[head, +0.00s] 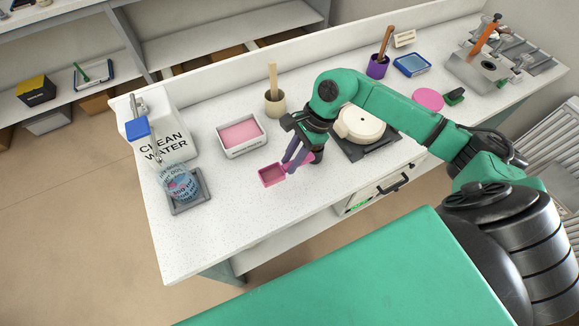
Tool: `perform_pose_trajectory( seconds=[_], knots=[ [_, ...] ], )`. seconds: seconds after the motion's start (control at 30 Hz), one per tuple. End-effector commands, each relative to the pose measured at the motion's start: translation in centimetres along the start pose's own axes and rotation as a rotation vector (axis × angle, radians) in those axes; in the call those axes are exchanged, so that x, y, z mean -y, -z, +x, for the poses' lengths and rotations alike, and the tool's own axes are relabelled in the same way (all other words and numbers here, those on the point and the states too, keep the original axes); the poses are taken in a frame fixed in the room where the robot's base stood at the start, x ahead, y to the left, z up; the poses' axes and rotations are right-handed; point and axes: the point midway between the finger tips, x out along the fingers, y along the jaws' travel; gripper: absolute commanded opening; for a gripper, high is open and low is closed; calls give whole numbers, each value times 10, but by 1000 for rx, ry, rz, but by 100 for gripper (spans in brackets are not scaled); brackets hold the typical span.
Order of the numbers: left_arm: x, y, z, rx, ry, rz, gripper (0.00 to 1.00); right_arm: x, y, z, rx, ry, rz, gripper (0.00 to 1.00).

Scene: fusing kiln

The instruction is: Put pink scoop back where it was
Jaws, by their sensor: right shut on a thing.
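The pink scoop (272,174) is a small square-bowled scoop over the front part of the white speckled counter, with its handle to the right. My right gripper (291,163) is shut on the scoop's handle; its fingers partly hide the handle. I cannot tell whether the scoop touches the counter or hangs just above it. A white tray (229,153) filled with pink material stands to the left and behind the scoop. My left gripper is not in view.
A clean water container (168,146) stands at the left, with a glass (179,183) on a grey tray before it. A round cream kiln (359,124) stands right of my gripper. The front-left counter is clear.

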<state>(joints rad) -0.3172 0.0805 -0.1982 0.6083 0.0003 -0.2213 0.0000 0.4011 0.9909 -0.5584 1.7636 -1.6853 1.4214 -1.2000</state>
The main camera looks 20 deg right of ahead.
Motion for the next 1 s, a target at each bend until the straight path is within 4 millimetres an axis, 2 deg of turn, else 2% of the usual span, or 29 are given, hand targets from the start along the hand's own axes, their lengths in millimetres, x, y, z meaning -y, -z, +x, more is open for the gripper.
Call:
perform_pose_trajectory(
  seconds=[0.03,0.27,0.4,0.67,0.7,0.73,0.77,1.0],
  knots=[
    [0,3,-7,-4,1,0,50,-1,2,6,1,-3,2,0],
    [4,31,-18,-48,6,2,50,-1,18,40,2,-3,2,0],
    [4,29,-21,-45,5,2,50,0,28,58,0,1,0,0],
    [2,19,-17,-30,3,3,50,0,30,62,-1,1,-2,0],
    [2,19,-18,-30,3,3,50,0,29,60,-1,1,-2,42],
    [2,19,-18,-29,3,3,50,0,29,60,-1,1,-2,53],
    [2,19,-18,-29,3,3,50,0,29,60,-1,1,-2,56],
    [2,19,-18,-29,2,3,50,0,29,60,-1,1,-2,56]
  ],
)
